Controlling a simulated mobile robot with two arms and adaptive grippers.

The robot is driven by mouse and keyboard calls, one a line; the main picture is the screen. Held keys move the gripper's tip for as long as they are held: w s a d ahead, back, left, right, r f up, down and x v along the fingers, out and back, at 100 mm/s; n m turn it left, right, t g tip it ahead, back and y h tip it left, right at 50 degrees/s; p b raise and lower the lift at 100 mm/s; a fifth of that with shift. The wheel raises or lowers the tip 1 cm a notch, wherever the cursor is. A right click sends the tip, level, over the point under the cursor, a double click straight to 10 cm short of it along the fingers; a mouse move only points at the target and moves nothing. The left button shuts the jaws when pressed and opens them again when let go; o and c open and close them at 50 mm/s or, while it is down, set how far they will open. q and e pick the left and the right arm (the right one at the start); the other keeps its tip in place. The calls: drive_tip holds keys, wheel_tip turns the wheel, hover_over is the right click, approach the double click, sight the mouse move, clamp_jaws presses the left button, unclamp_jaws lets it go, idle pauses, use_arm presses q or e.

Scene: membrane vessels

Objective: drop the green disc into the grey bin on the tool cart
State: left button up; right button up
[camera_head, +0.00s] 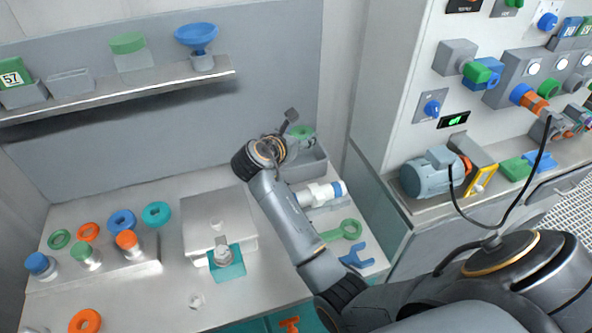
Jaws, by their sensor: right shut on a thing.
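My right gripper (293,126) is at the end of the arm that comes in from the lower right. It is shut on a small green disc (303,132), which is partly hidden by the gripper. The disc is held over the back part of the grey bin (314,164); their exact height apart is hard to tell. The bin stands at the back of the tool cart (366,213), and my arm hides its left part. My left gripper is not in view.
A white and blue cylinder (322,192), a green wrench (345,231) and a blue wrench (356,256) lie in front of the bin. A metal box (214,215) and several coloured rings stand left. A shelf (120,98) hangs behind; a panel wall (400,120) rises right.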

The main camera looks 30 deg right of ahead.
drive_tip(key=o, duration=1.2)
drive_tip(key=shift+o, duration=0.2)
drive_tip(key=shift+a, duration=0.1)
drive_tip(key=v, duration=0.7)
drive_tip(key=shift+a, duration=0.15)
drive_tip(key=shift+s, duration=0.1)
